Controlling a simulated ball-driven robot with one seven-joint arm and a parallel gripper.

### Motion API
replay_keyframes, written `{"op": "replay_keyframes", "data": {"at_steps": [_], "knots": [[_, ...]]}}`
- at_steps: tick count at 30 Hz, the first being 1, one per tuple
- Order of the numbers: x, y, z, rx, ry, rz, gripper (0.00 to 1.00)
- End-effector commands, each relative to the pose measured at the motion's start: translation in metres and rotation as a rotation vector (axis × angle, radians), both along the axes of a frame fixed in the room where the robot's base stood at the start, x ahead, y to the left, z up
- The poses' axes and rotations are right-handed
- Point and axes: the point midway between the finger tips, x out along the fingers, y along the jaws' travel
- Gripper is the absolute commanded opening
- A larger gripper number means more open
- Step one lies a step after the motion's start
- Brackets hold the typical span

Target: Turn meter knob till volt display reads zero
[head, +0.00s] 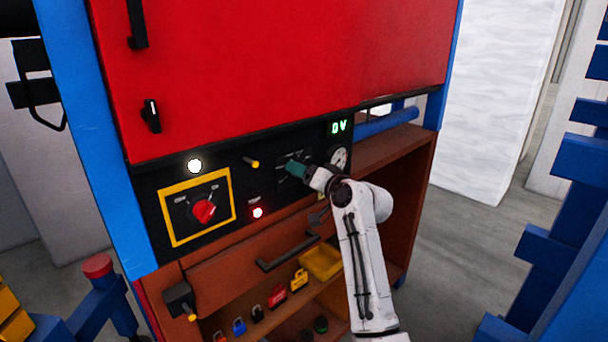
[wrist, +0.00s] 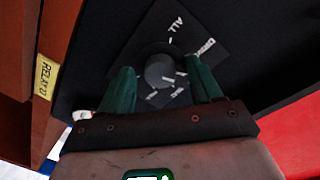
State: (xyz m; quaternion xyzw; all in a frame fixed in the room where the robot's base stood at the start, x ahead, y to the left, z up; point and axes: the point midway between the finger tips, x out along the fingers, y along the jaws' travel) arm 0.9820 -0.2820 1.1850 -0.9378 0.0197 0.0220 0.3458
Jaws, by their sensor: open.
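The green volt display (head: 339,126) at the panel's upper right reads 0V in the head view. The meter knob (wrist: 160,70) is a dark round knob on a dark square plate with white lettering, seen in the wrist view. My gripper (head: 297,168) is at the panel, left of and below the display, and hides the knob in the head view. In the wrist view its green fingers (wrist: 162,82) are open, one on each side of the knob, with visible gaps to it.
A round white gauge (head: 338,157) sits right beside my gripper. A red rotary switch (head: 204,210) on a yellow plate, a lit white lamp (head: 194,166) and a lit red lamp (head: 257,212) are to the left. Below are a drawer handle (head: 288,252) and several padlocks.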

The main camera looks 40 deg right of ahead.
Motion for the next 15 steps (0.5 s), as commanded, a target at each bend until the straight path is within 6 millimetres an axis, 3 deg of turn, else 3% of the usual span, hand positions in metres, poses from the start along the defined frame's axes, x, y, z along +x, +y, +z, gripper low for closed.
{"op": "replay_keyframes", "data": {"at_steps": [8,15], "knots": [[-0.014,0.000,-0.001,-0.001,0.000,-0.001,0.64],[-0.057,0.001,0.000,-0.002,0.000,-0.001,0.64]]}}
